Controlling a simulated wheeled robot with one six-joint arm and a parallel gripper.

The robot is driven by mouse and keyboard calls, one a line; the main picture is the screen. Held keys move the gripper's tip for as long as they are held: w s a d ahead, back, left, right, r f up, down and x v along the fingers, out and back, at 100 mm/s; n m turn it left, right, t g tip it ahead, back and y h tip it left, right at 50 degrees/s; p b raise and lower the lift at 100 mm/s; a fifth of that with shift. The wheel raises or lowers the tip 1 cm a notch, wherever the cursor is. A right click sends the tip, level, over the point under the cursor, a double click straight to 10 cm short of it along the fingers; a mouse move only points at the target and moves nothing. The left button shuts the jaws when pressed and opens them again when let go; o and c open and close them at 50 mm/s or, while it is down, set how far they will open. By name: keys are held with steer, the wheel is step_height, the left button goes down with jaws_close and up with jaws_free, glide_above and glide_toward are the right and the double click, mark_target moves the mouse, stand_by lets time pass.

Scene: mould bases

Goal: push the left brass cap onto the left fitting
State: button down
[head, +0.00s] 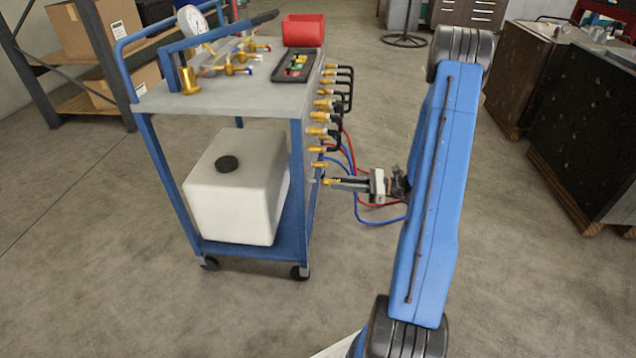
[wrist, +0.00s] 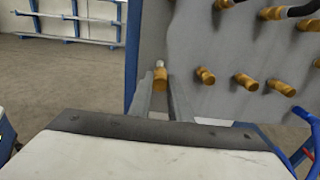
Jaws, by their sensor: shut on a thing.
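My gripper (wrist: 162,86) is shut on a small brass cap (wrist: 160,79), held between the two fingertips in the wrist view. A pale, narrow tip (wrist: 160,63) shows just past the cap, near the left edge of the grey panel. It looks like the left fitting, but I cannot tell whether the cap touches it or is on it. In the head view my gripper (head: 340,184) reaches left to the lower side of the cart, with the brass cap (head: 326,181) at its tips. The fitting is not clear there.
The grey panel (wrist: 190,40) carries several other brass fittings, the closest being one (wrist: 205,76) right of my fingers. Black hoses (head: 346,92) stick out above my gripper. Red and blue hoses (head: 380,222) hang beside it. Open floor (head: 350,300) lies in front of the cart.

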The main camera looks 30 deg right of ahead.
steer(key=shift+d, duration=0.15)
steer(key=v, duration=0.5)
steer(key=shift+s+d, duration=0.25)
steer(key=shift+s, duration=0.05)
stand_by(0.5)
